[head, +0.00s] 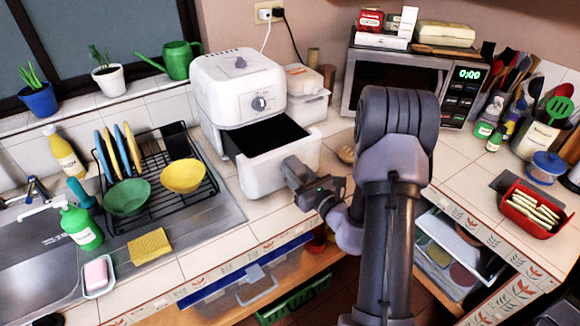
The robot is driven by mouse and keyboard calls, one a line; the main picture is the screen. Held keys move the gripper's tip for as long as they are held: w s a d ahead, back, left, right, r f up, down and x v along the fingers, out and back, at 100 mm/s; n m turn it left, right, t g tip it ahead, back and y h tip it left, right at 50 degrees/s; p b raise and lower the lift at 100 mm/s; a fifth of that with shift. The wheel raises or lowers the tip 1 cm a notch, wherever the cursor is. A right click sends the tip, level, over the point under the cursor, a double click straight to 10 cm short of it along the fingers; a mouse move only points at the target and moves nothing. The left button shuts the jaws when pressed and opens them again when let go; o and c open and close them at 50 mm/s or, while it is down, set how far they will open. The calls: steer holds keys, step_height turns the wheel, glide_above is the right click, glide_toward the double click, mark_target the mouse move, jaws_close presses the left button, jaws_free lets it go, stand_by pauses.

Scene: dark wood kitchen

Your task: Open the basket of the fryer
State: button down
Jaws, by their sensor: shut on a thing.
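The white air fryer (235,88) stands on the tiled counter near the back wall, with a round knob on its front. Its basket (262,172) is pulled well out toward the front, and the dark inside shows from above. My gripper (292,170) is at the front of the basket, shut on its handle. The handle is mostly hidden by the gripper, and the fingertips are hard to make out.
A dish rack (160,205) with plates and bowls stands left of the fryer, beside the sink (35,265). A microwave (415,85) and a lidded container (307,95) are behind and right. Open shelves lie below the counter edge.

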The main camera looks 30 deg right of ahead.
steer(key=c, duration=1.1)
jaws_free()
steer(key=shift+s, duration=0.15)
steer(key=s+p, duration=0.1)
steer(key=s, duration=0.4)
steer(key=s+p, duration=0.1)
steer(key=s, duration=0.5)
steer(key=s+p, duration=0.1)
steer(key=s, duration=0.5)
steer(key=shift+s+d, duration=0.1)
steer(key=shift+d, duration=0.15)
